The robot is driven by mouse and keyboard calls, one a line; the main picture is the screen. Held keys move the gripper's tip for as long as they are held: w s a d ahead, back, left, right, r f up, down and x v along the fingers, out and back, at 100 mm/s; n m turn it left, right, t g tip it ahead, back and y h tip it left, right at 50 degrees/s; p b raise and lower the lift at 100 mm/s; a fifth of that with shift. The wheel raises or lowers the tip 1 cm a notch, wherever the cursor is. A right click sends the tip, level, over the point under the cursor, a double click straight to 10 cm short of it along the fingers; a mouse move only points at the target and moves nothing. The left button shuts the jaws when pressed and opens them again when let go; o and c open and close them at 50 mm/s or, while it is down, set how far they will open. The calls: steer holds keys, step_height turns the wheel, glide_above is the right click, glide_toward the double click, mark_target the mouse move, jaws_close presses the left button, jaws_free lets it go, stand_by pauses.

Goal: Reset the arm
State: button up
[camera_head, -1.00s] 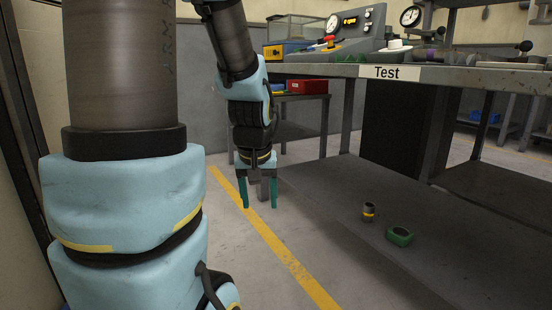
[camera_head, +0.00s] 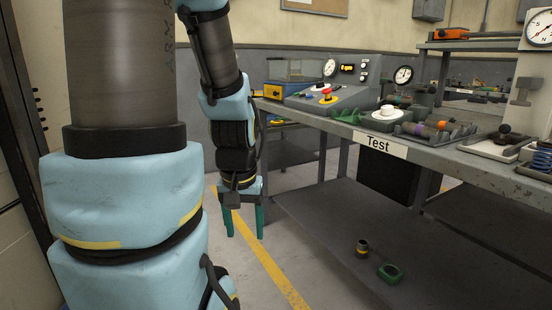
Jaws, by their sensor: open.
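My arm hangs down at the left of the view, in front of the bench. My gripper (camera_head: 244,222) points down at the end of it, above the floor and left of the bench. Its two green fingers are apart, with nothing between them. The gripper touches no object that I can see.
The workbench (camera_head: 377,145) marked "Test" stands to the right, with a gauge panel (camera_head: 340,84), trays and a white round part (camera_head: 387,112) on top. On its lower shelf (camera_head: 318,222) lie a small dark fitting with a yellow band (camera_head: 362,248) and a green ring (camera_head: 389,273). Floor with a yellow line (camera_head: 271,268) is clear.

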step_height(320, 180, up, 20)
steer(key=p, duration=1.7)
steer(key=shift+f, duration=0.25)
